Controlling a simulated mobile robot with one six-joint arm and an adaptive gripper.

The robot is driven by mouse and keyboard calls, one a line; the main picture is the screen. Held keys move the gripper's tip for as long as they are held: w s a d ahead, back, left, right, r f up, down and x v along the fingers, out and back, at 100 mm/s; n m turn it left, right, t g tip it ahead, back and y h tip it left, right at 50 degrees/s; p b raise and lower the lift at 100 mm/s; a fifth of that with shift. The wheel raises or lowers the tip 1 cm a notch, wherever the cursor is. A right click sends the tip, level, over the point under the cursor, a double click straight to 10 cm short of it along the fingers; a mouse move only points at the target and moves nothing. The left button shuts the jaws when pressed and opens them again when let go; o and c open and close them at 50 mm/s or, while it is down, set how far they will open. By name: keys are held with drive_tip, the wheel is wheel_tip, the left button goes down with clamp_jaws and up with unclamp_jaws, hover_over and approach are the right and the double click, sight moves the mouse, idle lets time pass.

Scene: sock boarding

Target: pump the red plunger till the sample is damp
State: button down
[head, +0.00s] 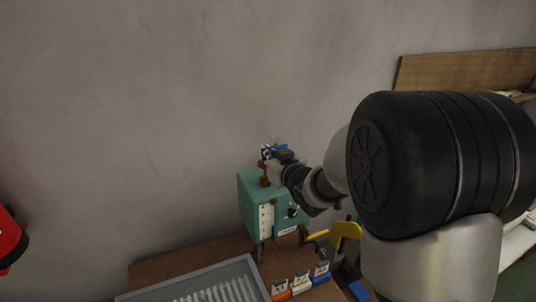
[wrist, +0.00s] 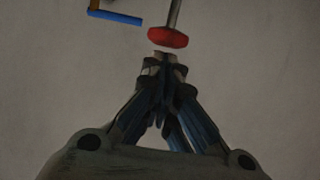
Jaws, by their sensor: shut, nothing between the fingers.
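The red plunger (wrist: 168,38) shows in the wrist view as a red knob on a thin grey rod, just beyond my fingertips. My gripper (wrist: 163,57) is shut and empty, with its tips close to the knob; whether they touch it I cannot tell. In the head view the red plunger (head: 262,164) is a small red spot above the green box (head: 256,188), and my gripper (head: 272,152) is beside it, over the box top. The box has a white label strip and a dark knob on its front. I cannot make out the sample.
A blue and orange bent handle (wrist: 115,17) is left of the plunger in the wrist view. A grey ribbed tray (head: 215,283) and several small coloured holders (head: 300,284) are on the brown table (head: 190,262). The wall is close behind the box. A red object (head: 10,240) is far left.

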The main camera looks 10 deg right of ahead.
drive_tip(key=shift+f, duration=0.1)
wheel_tip(320, 180, down, 4)
drive_tip(key=b, duration=0.3)
drive_tip(key=shift+r, duration=0.25)
drive_tip(key=r+p, duration=0.1)
drive_tip(key=r, duration=0.1)
drive_tip(key=r+p, duration=0.1)
drive_tip(key=r, duration=0.1)
drive_tip(key=shift+w+a, duration=0.1)
drive_tip(key=shift+a, duration=0.1)
drive_tip(key=p+v, duration=0.1)
drive_tip(key=v, duration=0.9)
drive_tip(key=shift+r+p, duration=0.2)
drive_tip(key=shift+p, duration=0.1)
drive_tip(key=shift+d, duration=0.2)
